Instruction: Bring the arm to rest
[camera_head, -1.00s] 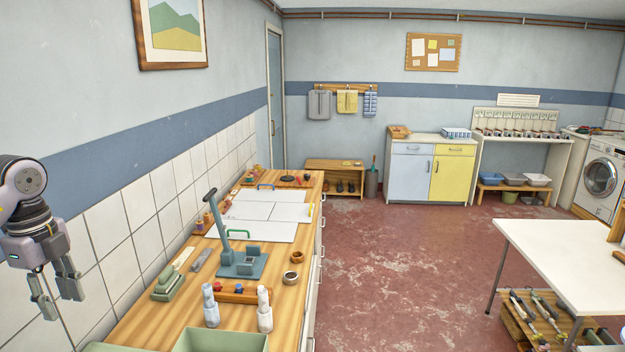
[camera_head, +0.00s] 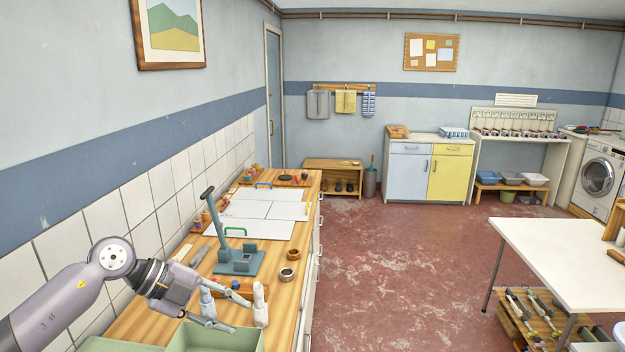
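My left arm (camera_head: 75,300) reaches in from the left, low over the near end of the wooden counter. My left gripper (camera_head: 241,315) points right, with its two fingers spread apart and nothing seen between them. In the picture its fingers lie around the two white-topped, bottle-like items, the left one (camera_head: 207,301) and the right one (camera_head: 261,306). I cannot tell whether the fingers touch them. My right gripper is not in view.
A green bin (camera_head: 225,340) stands at the counter's near edge, just below the gripper in the picture. Red floor (camera_head: 400,260) is open to the right.

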